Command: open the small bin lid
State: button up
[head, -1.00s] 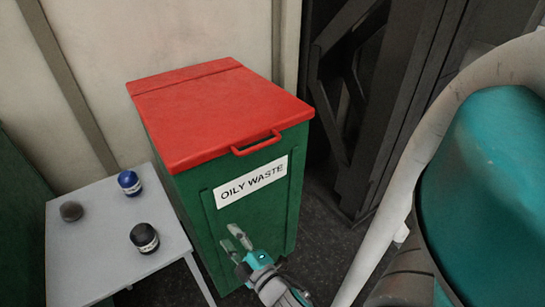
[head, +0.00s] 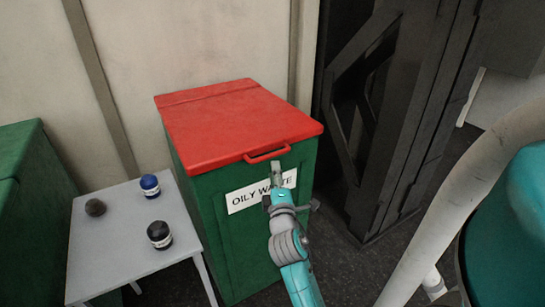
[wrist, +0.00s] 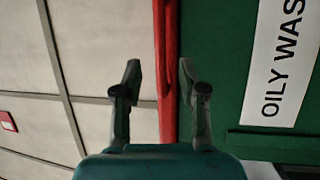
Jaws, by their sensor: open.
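The small bin is a green box (head: 232,252) with a white "OILY WASTE" label (head: 245,198) and a flat red lid (head: 235,120). The lid is down, with a red loop handle (head: 267,154) on its front edge. My gripper (head: 277,172) is open and empty in front of the bin, just below the handle and over the label. In the wrist view the spread fingers (wrist: 160,78) appear on either side of the red lid edge (wrist: 166,30). I cannot tell whether anything touches.
A grey side table (head: 115,240) stands left of the bin, carrying a blue-capped jar (head: 150,186), a black-capped jar (head: 159,235) and a dark round object (head: 95,208). Another green box (head: 25,190) is at far left. A dark metal frame (head: 385,110) stands right.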

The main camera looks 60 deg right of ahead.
aim_at(272, 155)
jog(key=x, duration=0.7)
jog(key=shift+w+d+r, duration=0.1)
jog(key=shift+w+d, duration=0.1)
jog(key=shift+d, duration=0.05)
grip_shut()
